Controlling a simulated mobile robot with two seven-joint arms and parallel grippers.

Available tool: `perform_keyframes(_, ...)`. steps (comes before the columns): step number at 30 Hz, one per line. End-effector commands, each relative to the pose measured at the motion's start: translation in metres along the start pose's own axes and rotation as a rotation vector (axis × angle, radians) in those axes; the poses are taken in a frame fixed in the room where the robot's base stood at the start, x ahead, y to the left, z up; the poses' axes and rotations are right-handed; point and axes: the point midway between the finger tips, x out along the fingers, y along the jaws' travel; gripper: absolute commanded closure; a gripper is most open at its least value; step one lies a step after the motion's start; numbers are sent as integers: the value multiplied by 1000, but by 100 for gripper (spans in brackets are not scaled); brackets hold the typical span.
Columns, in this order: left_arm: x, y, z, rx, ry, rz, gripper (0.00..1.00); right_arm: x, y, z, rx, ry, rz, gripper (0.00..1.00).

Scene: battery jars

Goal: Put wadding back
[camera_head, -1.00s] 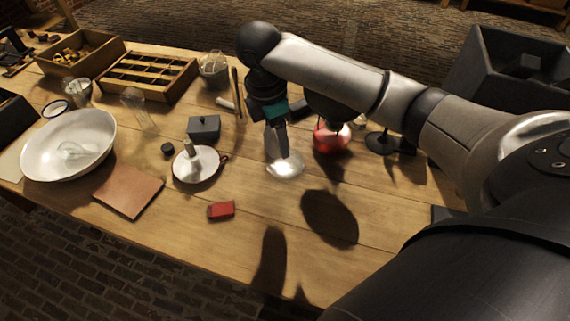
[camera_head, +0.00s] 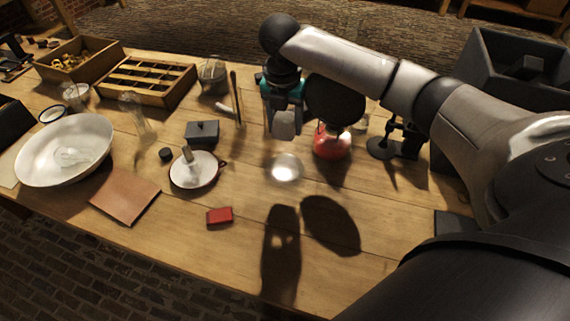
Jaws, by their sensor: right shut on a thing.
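My right gripper (camera_head: 283,118) hangs over the middle of the table, shut on a small pale grey lump (camera_head: 284,126). The lump may be the wadding; it is too small to be sure. Below it, a bright round patch (camera_head: 285,168) shows on the table, either a clear glass jar's base or light on the wood; I cannot tell which. A red round-bodied burner (camera_head: 331,146) stands just right of the gripper, partly hidden by a dark part above it. My left gripper is not in view.
A white dish (camera_head: 194,170), a dark lidded box (camera_head: 203,133) and a red block (camera_head: 219,216) lie left of the gripper. A large white bowl (camera_head: 64,149) and a brown pad (camera_head: 125,193) are farther left. A dark stand (camera_head: 381,148) is right. The front middle is clear.

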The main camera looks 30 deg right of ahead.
Motion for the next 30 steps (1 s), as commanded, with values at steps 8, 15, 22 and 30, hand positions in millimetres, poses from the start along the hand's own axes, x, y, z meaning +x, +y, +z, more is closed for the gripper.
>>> perform_keyframes(8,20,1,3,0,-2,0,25,72,0,-10,1,1,-1,93)
perform_keyframes(15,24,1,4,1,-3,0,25,91,0,-12,0,0,0,93)
perform_keyframes(22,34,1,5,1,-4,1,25,122,0,-16,2,1,-1,93)
perform_keyframes(30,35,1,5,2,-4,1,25,130,0,-17,1,-1,1,93)
